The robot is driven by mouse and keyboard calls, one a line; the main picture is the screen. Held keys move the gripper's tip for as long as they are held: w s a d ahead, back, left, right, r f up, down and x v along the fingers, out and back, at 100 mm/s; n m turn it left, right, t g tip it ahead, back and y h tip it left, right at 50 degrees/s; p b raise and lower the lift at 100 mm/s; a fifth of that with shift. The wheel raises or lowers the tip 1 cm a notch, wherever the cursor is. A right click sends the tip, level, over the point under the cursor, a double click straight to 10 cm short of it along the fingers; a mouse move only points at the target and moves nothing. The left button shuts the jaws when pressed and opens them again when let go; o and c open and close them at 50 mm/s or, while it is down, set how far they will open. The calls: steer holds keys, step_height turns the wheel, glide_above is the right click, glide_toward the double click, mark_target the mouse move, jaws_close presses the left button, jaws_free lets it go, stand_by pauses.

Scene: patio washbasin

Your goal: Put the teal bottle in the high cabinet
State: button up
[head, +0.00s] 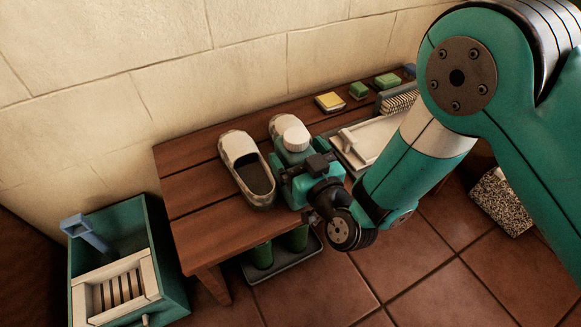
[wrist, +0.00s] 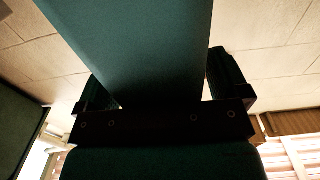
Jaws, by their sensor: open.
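The teal bottle (head: 288,158) with a white cap (head: 296,138) stands near the front edge of the wooden bench, beside the shoes. My gripper (head: 303,180) is at the bottle from the front, and its parts hide much of the bottle's body. In the wrist view the bottle (wrist: 135,45) fills the middle as a large dark teal face, between the two fingers of my gripper (wrist: 160,78). The jaws are open around it. I cannot make out the high cabinet for sure in either view.
A pale tray (head: 378,138), brush (head: 398,100), yellow sponge (head: 329,102) and green blocks (head: 358,90) lie to the right. Green boots (head: 262,256) stand below. A teal crate (head: 170,275) is at left.

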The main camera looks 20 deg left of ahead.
jaws_close()
steer(key=shift+a+r, duration=0.1)
steer(key=shift+r, duration=0.1)
